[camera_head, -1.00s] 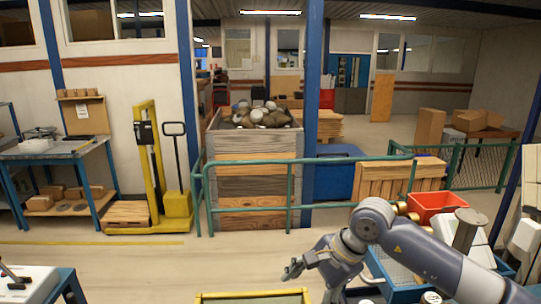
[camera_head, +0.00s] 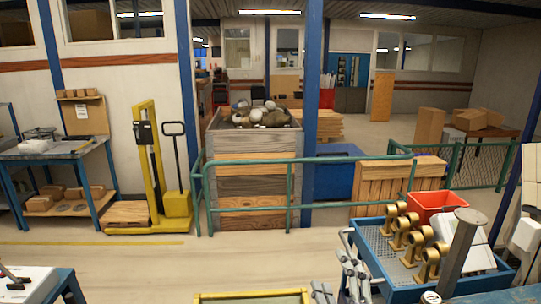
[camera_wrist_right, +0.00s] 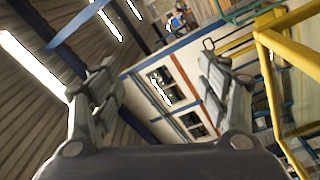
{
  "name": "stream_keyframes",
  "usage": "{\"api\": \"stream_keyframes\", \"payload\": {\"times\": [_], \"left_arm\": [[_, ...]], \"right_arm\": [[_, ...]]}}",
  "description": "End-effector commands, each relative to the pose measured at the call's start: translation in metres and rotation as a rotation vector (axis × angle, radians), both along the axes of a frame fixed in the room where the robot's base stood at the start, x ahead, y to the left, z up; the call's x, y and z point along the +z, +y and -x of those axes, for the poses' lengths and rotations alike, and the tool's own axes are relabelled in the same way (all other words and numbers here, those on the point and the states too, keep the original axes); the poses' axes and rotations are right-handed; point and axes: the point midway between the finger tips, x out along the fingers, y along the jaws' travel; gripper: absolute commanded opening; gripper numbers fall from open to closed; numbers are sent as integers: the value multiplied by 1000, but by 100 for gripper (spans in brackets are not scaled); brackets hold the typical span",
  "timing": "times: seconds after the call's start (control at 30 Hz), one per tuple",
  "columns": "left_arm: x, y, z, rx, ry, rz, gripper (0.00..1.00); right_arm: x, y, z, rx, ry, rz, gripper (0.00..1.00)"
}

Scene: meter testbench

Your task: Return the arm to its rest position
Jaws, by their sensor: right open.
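My right gripper (camera_head: 322,292) shows only at the bottom edge of the head view, where grey finger parts stick up beside the blue cart. In the right wrist view its two fingers (camera_wrist_right: 158,88) stand wide apart with nothing between them. Behind them that view shows a tilted picture of ceiling lights, wall windows and a yellow frame. Most of my right arm is out of the head view. My left gripper is not in view.
A blue cart (camera_head: 374,284) with several brass fittings (camera_head: 410,228) stands at the lower right, near a red bin (camera_head: 440,203). A green railing (camera_head: 245,210) runs before a wooden crate (camera_head: 254,172). A yellow frame (camera_head: 252,296) is at the bottom.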

Motion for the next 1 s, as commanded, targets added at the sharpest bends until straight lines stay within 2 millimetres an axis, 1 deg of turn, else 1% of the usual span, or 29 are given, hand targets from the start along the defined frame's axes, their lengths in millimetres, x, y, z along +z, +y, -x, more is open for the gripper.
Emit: {"api": "stream_keyframes", "payload": {"times": [0.03, 0.07, 0.1, 0.17, 0.2, 0.27, 0.3, 0.37, 0.4, 0.47, 0.5, 0.57, 0.6, 0.67, 0.7, 0.73, 0.8, 0.87, 0.97, 1.0], "left_arm": [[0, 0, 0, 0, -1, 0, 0], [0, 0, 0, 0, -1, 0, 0], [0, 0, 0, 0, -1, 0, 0], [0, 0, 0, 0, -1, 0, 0], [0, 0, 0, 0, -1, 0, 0], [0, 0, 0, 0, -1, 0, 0], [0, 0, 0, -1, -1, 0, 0], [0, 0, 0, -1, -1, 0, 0], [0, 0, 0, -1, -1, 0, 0], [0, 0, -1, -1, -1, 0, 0], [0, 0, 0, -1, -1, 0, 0], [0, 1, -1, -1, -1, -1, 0], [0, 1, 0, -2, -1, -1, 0], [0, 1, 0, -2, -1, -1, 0], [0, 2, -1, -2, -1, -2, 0], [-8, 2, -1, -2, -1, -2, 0], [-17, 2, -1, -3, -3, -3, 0], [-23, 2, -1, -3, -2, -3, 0], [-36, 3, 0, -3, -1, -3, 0], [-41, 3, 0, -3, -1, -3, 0]], "right_arm": [[-35, -18, 12, -58, 139, -102, 70], [-55, -27, 20, -92, 216, -157, 70], [-80, -38, 33, -137, 318, -229, 70], [-117, -51, 57, -207, 466, -328, 70], [-139, -58, 75, -251, 559, -387, 70], [-168, -65, 103, -314, 688, -466, 70], [-184, -69, 121, -352, 764, -509, 70], [-204, -72, 148, -405, 867, -566, 70], [-215, -72, 165, -437, 930, -600, 70], [-229, -74, 190, -483, 1016, -641, 70], [-236, -74, 206, -512, 1070, -665, 70], [-245, -73, 230, -554, 1146, -700, 70], [-251, -73, 245, -581, 1194, -719, 70], [-257, -72, 268, -621, 1264, -746, 70], [-260, -71, 283, -648, 1311, -763, 70], [-277, -71, 279, -648, 1312, -762, 70], [-304, -70, 273, -648, 1314, -755, 70], [-326, -70, 269, -650, 1319, -752, 70], [-367, -69, 265, -655, 1330, -747, 70], [-385, -69, 264, -656, 1335, -744, 70]]}}
